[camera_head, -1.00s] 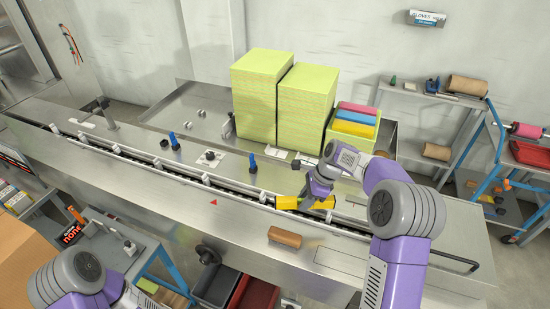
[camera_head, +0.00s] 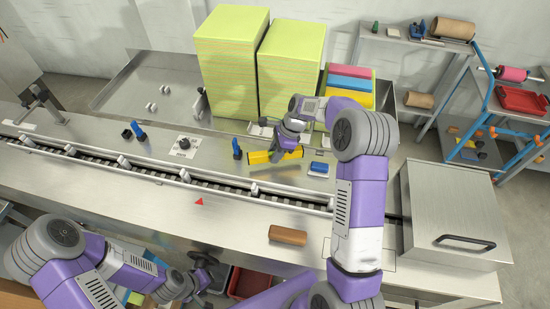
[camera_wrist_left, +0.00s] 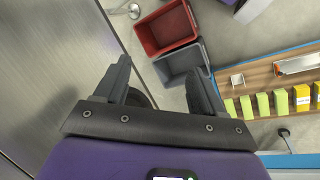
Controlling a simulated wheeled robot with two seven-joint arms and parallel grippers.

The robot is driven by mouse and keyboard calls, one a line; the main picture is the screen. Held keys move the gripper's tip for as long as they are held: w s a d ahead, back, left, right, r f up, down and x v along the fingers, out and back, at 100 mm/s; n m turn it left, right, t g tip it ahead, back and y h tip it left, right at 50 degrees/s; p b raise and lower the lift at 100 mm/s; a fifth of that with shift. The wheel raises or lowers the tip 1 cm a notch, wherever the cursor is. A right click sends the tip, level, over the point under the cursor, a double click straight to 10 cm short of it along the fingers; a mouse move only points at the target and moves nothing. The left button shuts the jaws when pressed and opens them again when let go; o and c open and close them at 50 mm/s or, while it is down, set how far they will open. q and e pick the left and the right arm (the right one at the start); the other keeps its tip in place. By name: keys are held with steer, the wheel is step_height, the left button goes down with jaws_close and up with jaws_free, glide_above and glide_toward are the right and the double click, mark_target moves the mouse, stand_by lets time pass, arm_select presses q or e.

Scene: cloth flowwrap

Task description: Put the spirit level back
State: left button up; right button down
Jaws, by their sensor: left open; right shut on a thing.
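The yellow spirit level (camera_head: 259,158) is in my right gripper (camera_head: 283,153), which is shut on it. It is over the steel deck behind the conveyor channel, in front of the tall stacks. The gripper hides its middle. I cannot tell whether it touches the deck. My left gripper (camera_wrist_left: 160,80) is open and empty in the left wrist view, low in front of the machine with the floor and bins below. In the head view my left arm is at the lower left and its fingertips are hard to make out.
Tall yellow-green stacks (camera_head: 228,70) stand behind the level. A blue-handled tool (camera_head: 237,150) and a blue block (camera_head: 318,168) are close by on the deck. A brown roll (camera_head: 288,235) lies on the front ledge. A red bin (camera_wrist_left: 166,29) and a grey bin (camera_wrist_left: 182,62) are below.

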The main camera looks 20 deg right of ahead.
steer(key=shift+f, duration=1.75)
steer(key=shift+f, duration=0.1)
steer(key=c, duration=0.8)
jaws_free()
steer(key=v, duration=1.2)
